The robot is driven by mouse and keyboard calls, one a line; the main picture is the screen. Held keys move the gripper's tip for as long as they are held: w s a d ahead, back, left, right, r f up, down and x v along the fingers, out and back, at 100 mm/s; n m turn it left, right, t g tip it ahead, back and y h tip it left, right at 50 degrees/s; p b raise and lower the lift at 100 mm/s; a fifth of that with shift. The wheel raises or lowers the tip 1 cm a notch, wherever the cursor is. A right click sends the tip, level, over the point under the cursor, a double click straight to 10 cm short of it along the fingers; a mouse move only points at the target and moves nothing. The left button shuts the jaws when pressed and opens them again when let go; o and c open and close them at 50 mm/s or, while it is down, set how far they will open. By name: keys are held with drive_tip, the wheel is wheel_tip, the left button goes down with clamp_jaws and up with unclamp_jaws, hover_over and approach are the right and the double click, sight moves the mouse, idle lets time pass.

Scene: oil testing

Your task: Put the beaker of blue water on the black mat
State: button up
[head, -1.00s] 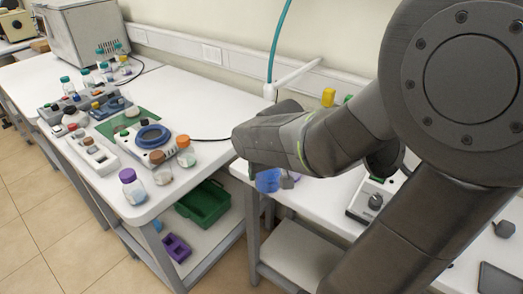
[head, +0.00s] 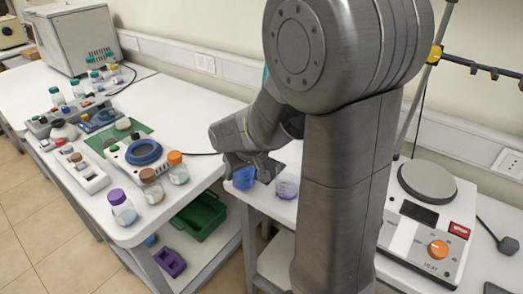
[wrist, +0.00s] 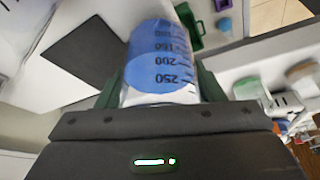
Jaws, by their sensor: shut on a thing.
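The beaker of blue water (head: 243,178) is held by my gripper (head: 258,172), near the left front edge of the right-hand table. In the wrist view the beaker (wrist: 161,62) sits between the two green-edged fingers of my gripper (wrist: 161,88), with its volume marks showing. My gripper is shut on it. A flat black square, which looks like the black mat (wrist: 84,52), lies on the white surface left of the beaker in the wrist view. Whether the beaker touches the table is unclear.
A beaker with purple liquid (head: 286,187) stands close right of the held beaker. A hotplate (head: 430,225) stands further right. The left table holds a purple-capped bottle (head: 122,207), several other bottles and instruments. A green crate (head: 199,217) is on the lower shelf.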

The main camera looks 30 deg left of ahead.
drive_tip(key=w, duration=0.3)
drive_tip(key=w+p, duration=0.1)
drive_tip(key=w, duration=0.5)
drive_tip(key=shift+w+d+p, duration=0.35)
drive_tip(key=shift+d+p, duration=0.05)
drive_tip(key=shift+s, duration=0.1)
drive_tip(key=shift+f, duration=0.1)
drive_tip(key=shift+f, duration=0.2)
drive_tip(key=o, duration=1.1)
drive_tip(key=shift+o, duration=0.2)
